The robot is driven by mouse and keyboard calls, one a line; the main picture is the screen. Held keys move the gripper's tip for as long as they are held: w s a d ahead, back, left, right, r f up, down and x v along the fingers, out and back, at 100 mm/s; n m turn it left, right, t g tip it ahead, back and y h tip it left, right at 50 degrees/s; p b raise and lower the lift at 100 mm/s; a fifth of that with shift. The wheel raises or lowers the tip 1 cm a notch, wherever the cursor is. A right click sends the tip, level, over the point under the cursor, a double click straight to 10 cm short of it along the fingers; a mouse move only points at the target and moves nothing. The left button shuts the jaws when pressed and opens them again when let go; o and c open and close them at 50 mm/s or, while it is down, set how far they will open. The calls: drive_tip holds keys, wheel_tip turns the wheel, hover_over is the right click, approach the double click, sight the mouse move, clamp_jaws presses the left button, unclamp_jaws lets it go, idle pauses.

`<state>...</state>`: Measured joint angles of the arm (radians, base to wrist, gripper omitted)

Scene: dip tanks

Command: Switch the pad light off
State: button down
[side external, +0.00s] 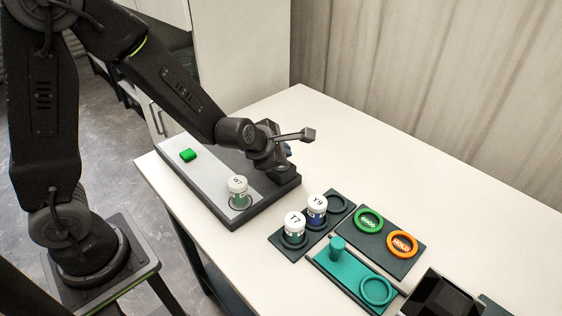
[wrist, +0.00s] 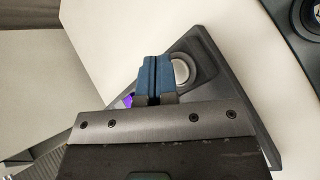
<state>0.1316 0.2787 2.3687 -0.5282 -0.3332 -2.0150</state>
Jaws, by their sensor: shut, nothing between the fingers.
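My gripper (side external: 288,150) is over the far right end of a dark base with a grey top panel (side external: 208,164). In the wrist view its two blue fingers (wrist: 152,60) are shut together with nothing between them. Just right of the fingertips is a round pale button (wrist: 181,72) in a dark square housing; I cannot tell whether they touch. A small purple patch (wrist: 127,101) shows left of the fingers, mostly hidden by the gripper. Which part is the pad light is not clear.
A jar marked W7 (side external: 238,191) stands on the base's near right part. Jars Y7 (side external: 294,224) and Y9 (side external: 317,208) stand in a dark rack. Beyond are a green ring (side external: 368,220), an orange ring (side external: 404,243) and a teal tray (side external: 350,277). The table behind is clear.

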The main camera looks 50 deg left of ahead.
drive_tip(key=shift+r, duration=2.95)
drive_tip(key=shift+r, duration=0.1)
drive_tip(key=s+d+r+m+g+h, duration=0.1)
drive_tip(key=s+d+r+m+h, duration=0.25)
drive_tip(key=s+r+m, duration=0.85)
drive_tip(key=s+a+f+m+g+y, duration=0.2)
drive_tip(key=s+a+m, duration=0.3)
drive_tip(key=s+m, duration=0.5)
drive_tip(key=f+m, duration=0.1)
drive_tip(key=m, duration=0.5)
drive_tip(key=shift+s+a+g, duration=0.25)
drive_tip(key=shift+a+g, duration=0.05)
drive_tip(key=shift+a, duration=0.05)
drive_tip(key=shift+f+y, duration=0.1)
drive_tip(key=shift+y, duration=0.15)
